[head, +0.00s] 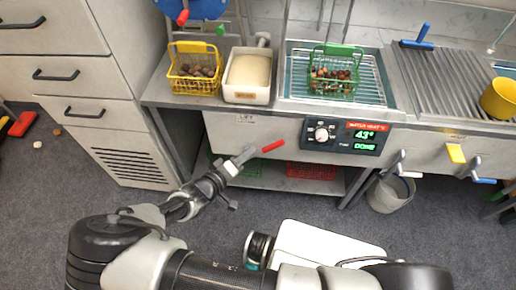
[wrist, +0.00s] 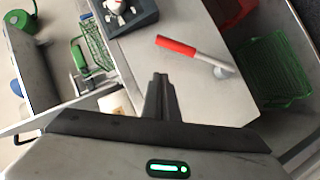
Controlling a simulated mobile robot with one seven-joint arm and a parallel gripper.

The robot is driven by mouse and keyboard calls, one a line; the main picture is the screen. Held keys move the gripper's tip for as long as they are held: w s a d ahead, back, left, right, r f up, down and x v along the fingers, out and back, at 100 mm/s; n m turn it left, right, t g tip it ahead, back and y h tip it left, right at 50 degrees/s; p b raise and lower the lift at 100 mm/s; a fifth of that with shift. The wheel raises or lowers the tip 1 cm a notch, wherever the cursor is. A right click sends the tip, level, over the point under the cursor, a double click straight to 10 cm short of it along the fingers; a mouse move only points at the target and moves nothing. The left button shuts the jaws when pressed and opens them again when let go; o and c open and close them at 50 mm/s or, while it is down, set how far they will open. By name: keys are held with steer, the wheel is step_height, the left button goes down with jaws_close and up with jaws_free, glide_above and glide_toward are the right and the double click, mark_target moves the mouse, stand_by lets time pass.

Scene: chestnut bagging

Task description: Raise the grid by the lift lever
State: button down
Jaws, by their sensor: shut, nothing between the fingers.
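The lift lever, a metal shaft with a red handle (head: 272,146), sticks out from the front panel below the LIFT label (head: 245,118). It also shows as a red handle (wrist: 177,45) in the wrist view. The wire grid (head: 372,88) lies in the steel basin, with a green basket (head: 334,72) of chestnuts on it. My gripper (head: 247,153) is at the panel just left of the red handle. In the wrist view my gripper (wrist: 161,78) is shut and empty, its tips pointing toward the handle but apart from it.
The control box (head: 343,136) reads 43° and DONE. A yellow basket (head: 195,70) of chestnuts and a white tub (head: 248,75) stand left of the basin. Other levers (head: 396,165) are further right. Under the counter are a green basket (wrist: 275,70) and a red basket (head: 311,171).

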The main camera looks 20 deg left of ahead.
steer(key=shift+v, duration=1.4)
steer(key=shift+r, duration=0.1)
steer(key=shift+w, duration=0.1)
steer(key=w+d+r+m+g+h+p, duration=0.15)
steer(key=d+r+m+g, duration=0.35)
steer(key=d+r, duration=0.6)
steer(key=w+d+r+m+g+y+p, duration=0.1)
steer(key=d+r+m+g+p, duration=0.15)
steer(key=d+r+g, duration=0.6)
steer(key=s+d+r+t+y+p, duration=0.1)
steer(key=s+d+r, duration=0.3)
steer(key=r, duration=0.4)
steer(key=s+d+r+m+t+y, duration=0.1)
steer(key=s+d+r, duration=0.3)
steer(key=r, duration=0.5)
steer(key=s+d+r+t+y+p, duration=0.1)
steer(key=s+d+r+t+y, duration=0.1)
steer(key=d+r, duration=0.5)
step_height(320, 180, up, 2)
steer(key=shift+s+d+r+m+t+p, duration=0.15)
steer(key=shift+s+m+t+p, duration=0.3)
steer(key=shift+s, duration=0.45)
steer(key=shift+y, duration=0.25)
